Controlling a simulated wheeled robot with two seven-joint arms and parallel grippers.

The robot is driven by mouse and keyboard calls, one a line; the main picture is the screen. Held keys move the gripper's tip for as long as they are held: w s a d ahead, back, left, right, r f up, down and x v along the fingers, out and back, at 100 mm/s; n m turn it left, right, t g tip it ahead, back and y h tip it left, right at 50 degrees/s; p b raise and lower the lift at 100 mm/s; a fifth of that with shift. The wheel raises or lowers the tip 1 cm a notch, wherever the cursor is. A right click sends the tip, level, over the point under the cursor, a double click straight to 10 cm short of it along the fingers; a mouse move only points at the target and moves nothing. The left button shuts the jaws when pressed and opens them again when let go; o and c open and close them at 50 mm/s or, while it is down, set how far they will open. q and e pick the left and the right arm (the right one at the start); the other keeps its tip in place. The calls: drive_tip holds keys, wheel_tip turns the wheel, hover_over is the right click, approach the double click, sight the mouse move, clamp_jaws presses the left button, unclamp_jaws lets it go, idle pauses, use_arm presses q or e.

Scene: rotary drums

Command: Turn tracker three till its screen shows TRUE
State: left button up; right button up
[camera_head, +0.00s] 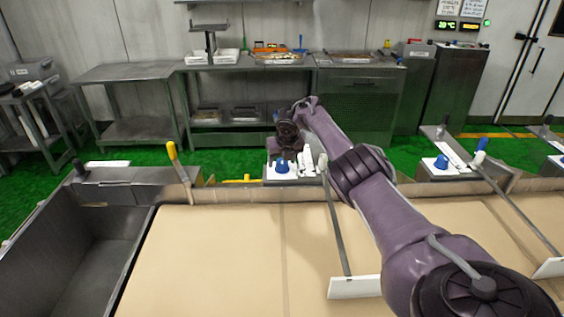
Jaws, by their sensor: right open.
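My right arm reaches in from the lower right, and my right gripper (286,153) hangs over a control box behind the edge of the beige surface. The gripper is open and points down. A blue knob (282,166) on a white base sits just below it; I cannot tell whether the fingers touch it. A second blue knob (441,161) stands on another box to the right. I cannot make out a tracker number or a screen reading TRUE; the arm and gripper cover part of the nearer box. My left gripper is not in view.
A beige padded surface (220,260) fills the front, with a grey metal trough (85,250) at left. A yellow-handled lever (172,151) stands at its rim. A rod with a white plate (355,287) crosses the surface. Steel tables (130,73) stand behind on green floor.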

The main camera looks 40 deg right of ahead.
drive_tip(key=shift+w+f, duration=0.15)
drive_tip(key=shift+f, duration=0.3)
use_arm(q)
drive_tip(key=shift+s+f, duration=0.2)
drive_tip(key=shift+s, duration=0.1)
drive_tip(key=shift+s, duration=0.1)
use_arm(e)
drive_tip(key=c, duration=1)
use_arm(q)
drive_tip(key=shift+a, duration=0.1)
use_arm(e)
drive_tip(key=shift+o, duration=0.2)
